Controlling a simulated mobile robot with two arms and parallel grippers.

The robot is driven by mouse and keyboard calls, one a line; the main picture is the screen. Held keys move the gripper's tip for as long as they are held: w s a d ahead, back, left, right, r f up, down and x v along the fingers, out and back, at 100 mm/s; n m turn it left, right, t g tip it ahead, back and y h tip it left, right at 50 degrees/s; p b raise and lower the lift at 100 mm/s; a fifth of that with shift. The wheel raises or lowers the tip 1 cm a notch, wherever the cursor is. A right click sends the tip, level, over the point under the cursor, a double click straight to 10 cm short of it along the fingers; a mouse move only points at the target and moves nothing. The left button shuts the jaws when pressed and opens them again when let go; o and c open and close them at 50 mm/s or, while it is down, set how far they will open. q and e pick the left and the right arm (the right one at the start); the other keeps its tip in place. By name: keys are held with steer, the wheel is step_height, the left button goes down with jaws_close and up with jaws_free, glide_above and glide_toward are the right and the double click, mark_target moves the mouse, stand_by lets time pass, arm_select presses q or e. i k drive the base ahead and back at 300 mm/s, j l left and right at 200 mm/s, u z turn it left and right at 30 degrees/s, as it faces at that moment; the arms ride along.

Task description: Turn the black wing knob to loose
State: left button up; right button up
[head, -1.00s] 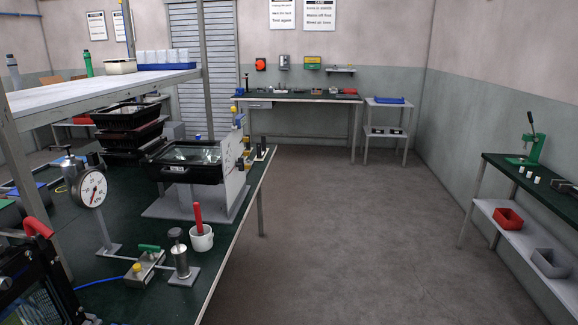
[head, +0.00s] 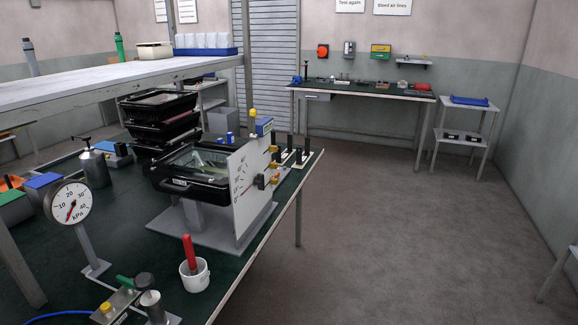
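A small black part that looks like the wing knob (head: 260,181) is on the white upright plate (head: 240,205) of the fixture on the green bench. The plate has a printed angle scale and a red mark near the knob. The knob is too small to tell whether it is tight or loose. A black floodlight housing (head: 178,184) with a glass front is held in the fixture beside the plate, tilted with its glass upward. Neither of my grippers is in view.
A pressure gauge (head: 68,202), a white cup (head: 194,276) with a red-handled tool and a valve block (head: 115,304) stand in front of the fixture. Stacked black housings (head: 160,125) are behind it. A white shelf (head: 100,82) overhangs the left. Floor (head: 400,240) to the right is clear.

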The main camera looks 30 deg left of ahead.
mark_target(259, 181)
steer(key=i, duration=2.4)
steer(key=i+u, duration=0.35)
steer(key=i+l+u, duration=0.35)
steer(key=i, duration=0.15)
steer(key=i+l+u, duration=0.3)
steer(key=i+j, duration=0.05)
steer(key=i, duration=0.1)
